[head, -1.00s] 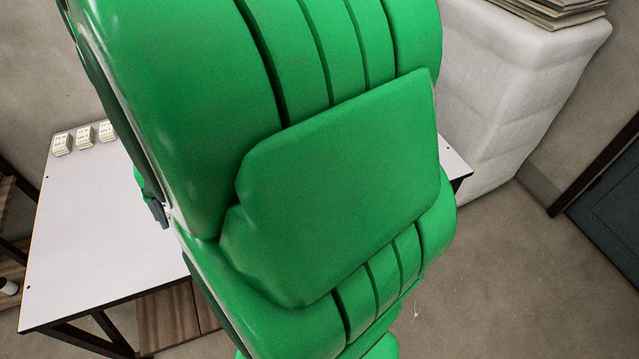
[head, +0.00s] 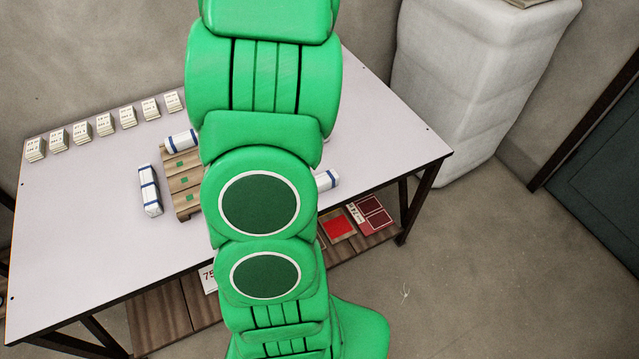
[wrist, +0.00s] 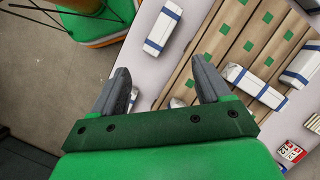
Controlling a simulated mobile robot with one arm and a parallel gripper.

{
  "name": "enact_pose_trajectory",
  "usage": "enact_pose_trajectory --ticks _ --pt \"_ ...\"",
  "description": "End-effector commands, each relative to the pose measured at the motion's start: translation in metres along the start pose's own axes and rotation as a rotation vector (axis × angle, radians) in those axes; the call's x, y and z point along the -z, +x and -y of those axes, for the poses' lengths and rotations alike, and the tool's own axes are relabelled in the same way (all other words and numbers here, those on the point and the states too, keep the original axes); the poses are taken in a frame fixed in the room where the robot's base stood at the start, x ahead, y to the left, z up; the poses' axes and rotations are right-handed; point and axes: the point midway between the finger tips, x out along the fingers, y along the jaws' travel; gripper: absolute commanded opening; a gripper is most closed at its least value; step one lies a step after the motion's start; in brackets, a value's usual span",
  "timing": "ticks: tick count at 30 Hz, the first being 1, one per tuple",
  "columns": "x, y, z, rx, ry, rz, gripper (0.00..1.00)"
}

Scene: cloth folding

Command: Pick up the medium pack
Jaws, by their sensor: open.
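Several white packs with blue bands are on or around a wooden slatted board with green squares (head: 185,180). In the head view one pack (head: 150,190) lies left of the board, one (head: 181,141) at its far end, and one (head: 327,180) shows right of my arm. In the wrist view a pack (wrist: 163,29) lies beyond the fingers on the white table, and two more, a slimmer one (wrist: 254,85) and a thicker one (wrist: 302,65), lie at right. Which is the medium one I cannot tell. My gripper (wrist: 161,70) is open; my arm hides it in the head view.
The white table (head: 90,240) has a row of card stacks (head: 105,124) along its back edge. A lower shelf holds red items (head: 338,228). A white padded block (head: 465,90) stands behind at right. The table's left front is clear.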

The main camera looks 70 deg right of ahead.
Motion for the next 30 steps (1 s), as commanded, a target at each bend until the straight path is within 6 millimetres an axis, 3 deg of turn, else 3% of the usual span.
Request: enact_pose_trajectory --ticks 6,15,21,30 --pt "0.064 0.013 -0.042 0.063 0.223 0.011 0.77" --pt "0.132 0.037 -0.111 0.142 0.506 0.033 0.77" --pt "0.155 0.047 -0.140 0.171 0.610 0.036 0.77" --pt "0.158 0.067 -0.142 0.174 0.629 0.041 0.77"
